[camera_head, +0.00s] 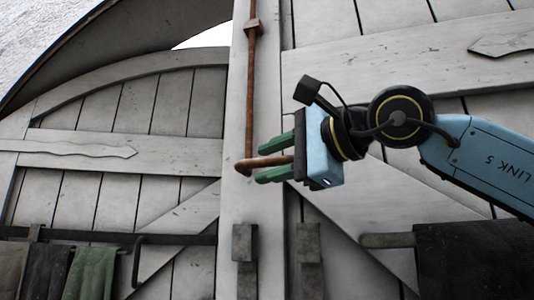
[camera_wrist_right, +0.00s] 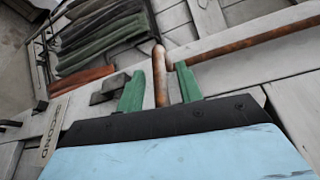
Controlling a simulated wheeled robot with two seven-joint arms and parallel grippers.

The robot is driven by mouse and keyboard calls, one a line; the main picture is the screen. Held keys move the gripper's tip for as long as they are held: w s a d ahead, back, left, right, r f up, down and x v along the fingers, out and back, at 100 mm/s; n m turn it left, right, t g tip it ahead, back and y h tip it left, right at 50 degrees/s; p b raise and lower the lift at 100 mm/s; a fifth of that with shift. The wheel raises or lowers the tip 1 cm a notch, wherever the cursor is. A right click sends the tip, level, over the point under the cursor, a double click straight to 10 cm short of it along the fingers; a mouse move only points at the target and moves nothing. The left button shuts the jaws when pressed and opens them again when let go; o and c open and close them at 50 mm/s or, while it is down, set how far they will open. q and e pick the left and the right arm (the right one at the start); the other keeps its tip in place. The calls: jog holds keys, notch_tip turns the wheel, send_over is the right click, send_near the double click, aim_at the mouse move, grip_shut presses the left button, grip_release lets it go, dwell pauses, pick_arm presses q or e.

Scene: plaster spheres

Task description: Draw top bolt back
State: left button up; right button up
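The top bolt is a rusty brown rod (camera_head: 250,105) running upright along the pale middle post of the double door, with a bent handle (camera_head: 270,161) at its lower end. My right gripper (camera_head: 262,161) has its two green fingers on either side of that handle, one above and one below. In the right wrist view the handle (camera_wrist_right: 160,75) stands between the fingers of the gripper (camera_wrist_right: 159,82), with gaps showing on both sides, so it is open and not clamped. The rod (camera_wrist_right: 250,40) runs off to the upper right there. My left gripper is not in view.
A small rusty guide (camera_head: 253,27) surrounds the rod higher up. Dark blocks (camera_head: 245,243) sit low on the door. A dark rail (camera_head: 170,239) with hanging cloths (camera_head: 90,271) crosses the left leaf; a dark cloth (camera_head: 475,258) hangs at right.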

jog(key=shift+w+a+f, duration=0.1)
jog(key=shift+w+a, duration=0.3)
jog(key=shift+a, duration=0.05)
grip_shut()
